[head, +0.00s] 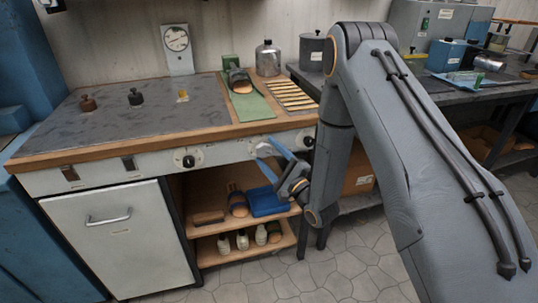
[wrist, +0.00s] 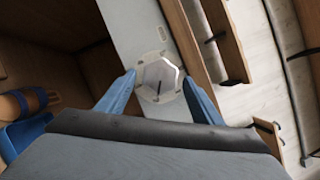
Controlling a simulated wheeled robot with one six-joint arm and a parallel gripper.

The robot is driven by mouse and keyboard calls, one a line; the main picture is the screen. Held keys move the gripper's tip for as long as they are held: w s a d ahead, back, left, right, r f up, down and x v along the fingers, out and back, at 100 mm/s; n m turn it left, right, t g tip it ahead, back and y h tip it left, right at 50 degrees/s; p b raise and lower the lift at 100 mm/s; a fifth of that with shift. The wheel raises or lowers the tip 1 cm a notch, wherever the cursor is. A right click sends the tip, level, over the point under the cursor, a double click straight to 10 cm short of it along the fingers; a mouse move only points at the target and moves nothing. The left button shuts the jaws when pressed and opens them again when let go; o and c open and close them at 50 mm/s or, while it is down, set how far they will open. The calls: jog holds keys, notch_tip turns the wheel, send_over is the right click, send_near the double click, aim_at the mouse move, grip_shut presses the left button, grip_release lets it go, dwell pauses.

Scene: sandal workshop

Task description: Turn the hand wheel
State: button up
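My gripper (head: 268,153) is open in front of the workbench's front panel, its blue fingers pointing at the panel. In the wrist view my gripper (wrist: 160,84) has its two fingertips apart, one on each side of a pale, hexagonal wheel (wrist: 158,76) with a dark mark on its face. I take this for the hand wheel. It is mounted on the grey panel (wrist: 132,25). I cannot tell how far the fingertips are from its rim. In the head view the wheel (head: 263,149) is partly hidden by the fingers.
A round black knob (head: 188,160) on a white plate is left of my gripper on the same panel. Below, an open shelf (head: 222,255) holds sandals, a blue tray (head: 266,202) and bottles. A white cabinet door (head: 118,238) is at left. Tiled floor lies in front.

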jog(key=shift+s, duration=0.1)
jog(key=b+v, duration=0.1)
jog(key=v, duration=0.6)
jog(key=shift+s+d, duration=0.2)
jog(key=shift+f, duration=0.1)
